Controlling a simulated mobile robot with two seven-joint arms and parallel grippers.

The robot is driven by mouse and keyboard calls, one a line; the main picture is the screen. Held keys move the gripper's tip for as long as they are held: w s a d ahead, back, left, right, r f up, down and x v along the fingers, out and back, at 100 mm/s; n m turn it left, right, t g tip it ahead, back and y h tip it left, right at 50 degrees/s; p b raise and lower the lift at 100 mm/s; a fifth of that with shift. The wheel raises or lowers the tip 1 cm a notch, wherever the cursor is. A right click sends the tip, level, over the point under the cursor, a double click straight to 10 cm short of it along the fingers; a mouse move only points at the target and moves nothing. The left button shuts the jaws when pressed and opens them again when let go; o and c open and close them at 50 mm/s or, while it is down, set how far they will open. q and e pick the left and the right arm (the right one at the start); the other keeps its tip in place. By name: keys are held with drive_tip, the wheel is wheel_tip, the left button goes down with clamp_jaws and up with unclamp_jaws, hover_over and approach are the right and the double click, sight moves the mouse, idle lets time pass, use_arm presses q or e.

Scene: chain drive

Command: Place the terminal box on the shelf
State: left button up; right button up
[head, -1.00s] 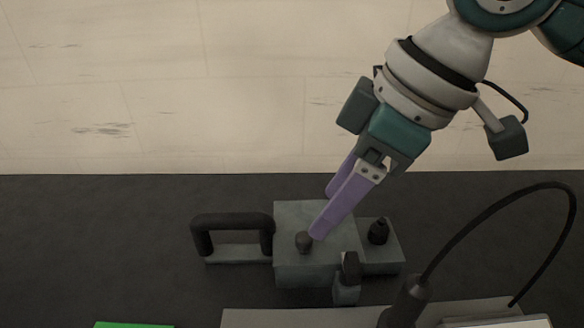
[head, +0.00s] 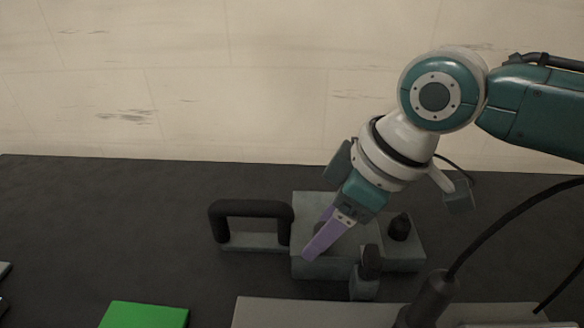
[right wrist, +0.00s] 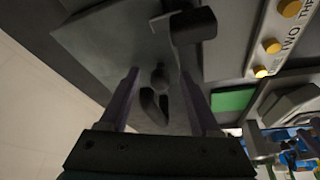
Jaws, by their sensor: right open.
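A grey box (head: 336,263), which I take for the terminal box, stands on the dark table, with a round knob (right wrist: 158,76) on top. A black bar handle (head: 252,208) stands at its left. My right gripper (head: 316,238) reaches down over the box, its purple fingers apart. In the right wrist view the knob shows between the open fingers (right wrist: 162,98); whether they touch it I cannot tell. The fingers hide the knob in the head view. My left gripper is out of view. I cannot make out the shelf.
A black knob on a low grey block (head: 400,228) is at the box's right, and a small dark-topped post (head: 366,275) at its front. A grey panel (head: 300,312) with a thick black cable lies in front. A green plate (head: 145,315) is front left.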

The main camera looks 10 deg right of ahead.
drive_tip(key=shift+c, duration=0.2)
clamp_jaws()
idle(1.1)
drive_tip(key=shift+r, duration=0.15)
